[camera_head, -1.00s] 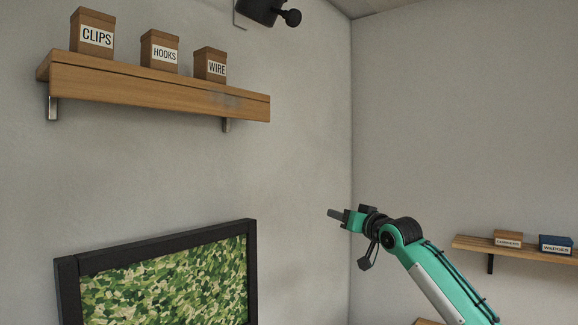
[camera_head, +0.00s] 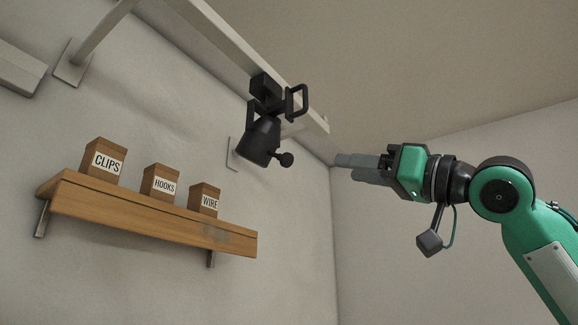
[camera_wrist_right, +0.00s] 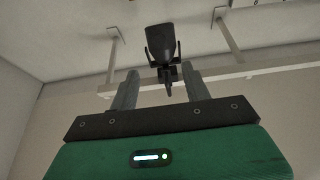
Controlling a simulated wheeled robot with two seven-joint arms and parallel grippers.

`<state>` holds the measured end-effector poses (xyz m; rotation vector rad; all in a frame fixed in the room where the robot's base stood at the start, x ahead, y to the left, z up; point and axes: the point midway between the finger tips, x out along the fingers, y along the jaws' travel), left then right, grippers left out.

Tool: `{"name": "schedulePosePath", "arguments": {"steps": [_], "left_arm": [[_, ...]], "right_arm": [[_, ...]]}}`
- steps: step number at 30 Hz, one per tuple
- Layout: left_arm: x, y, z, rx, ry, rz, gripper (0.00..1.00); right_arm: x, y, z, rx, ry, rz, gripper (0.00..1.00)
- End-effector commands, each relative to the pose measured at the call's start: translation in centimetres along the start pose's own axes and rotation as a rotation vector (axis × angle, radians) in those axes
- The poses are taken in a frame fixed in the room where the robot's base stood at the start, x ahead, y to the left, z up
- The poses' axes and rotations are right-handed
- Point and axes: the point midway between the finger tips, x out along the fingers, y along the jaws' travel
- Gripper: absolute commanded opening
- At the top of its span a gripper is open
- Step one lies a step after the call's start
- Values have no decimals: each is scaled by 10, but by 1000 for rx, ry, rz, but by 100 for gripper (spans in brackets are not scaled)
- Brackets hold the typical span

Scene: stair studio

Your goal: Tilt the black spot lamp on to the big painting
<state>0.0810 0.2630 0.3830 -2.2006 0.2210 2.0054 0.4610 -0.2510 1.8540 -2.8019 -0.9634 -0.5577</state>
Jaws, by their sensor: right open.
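The black spot lamp (camera_head: 262,138) hangs from a pale rail near the ceiling in the head view, its head pointing down. It has a round knob (camera_head: 286,160) on a short stem and a loop-shaped handle (camera_head: 297,101). My right gripper (camera_head: 345,166) is to the right of the lamp, apart from it, with its fingers pointing left. In the right wrist view the lamp (camera_wrist_right: 163,42) shows beyond and between the two open fingers (camera_wrist_right: 160,85), and nothing is between them. The big painting is out of view now. My left gripper is not in view.
The pale rail (camera_head: 225,45) runs along the top on wall brackets. A wooden shelf (camera_head: 140,222) below left holds boxes labelled CLIPS (camera_head: 103,162), HOOKS (camera_head: 161,183) and WIRE (camera_head: 204,200). The space between gripper and lamp looks free.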

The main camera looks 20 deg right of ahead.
Motion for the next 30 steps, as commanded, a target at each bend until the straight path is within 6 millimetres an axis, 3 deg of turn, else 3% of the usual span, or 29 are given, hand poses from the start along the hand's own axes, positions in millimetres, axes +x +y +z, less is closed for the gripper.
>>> {"name": "schedulePosePath", "arguments": {"steps": [5,18,24,30], "left_arm": [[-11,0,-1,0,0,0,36],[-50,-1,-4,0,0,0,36],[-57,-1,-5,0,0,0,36],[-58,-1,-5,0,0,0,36]], "right_arm": [[20,-1,-4,1,-1,-2,48],[110,0,-4,0,-1,0,48],[132,0,-2,0,1,0,48],[137,0,0,0,1,1,48]]}}
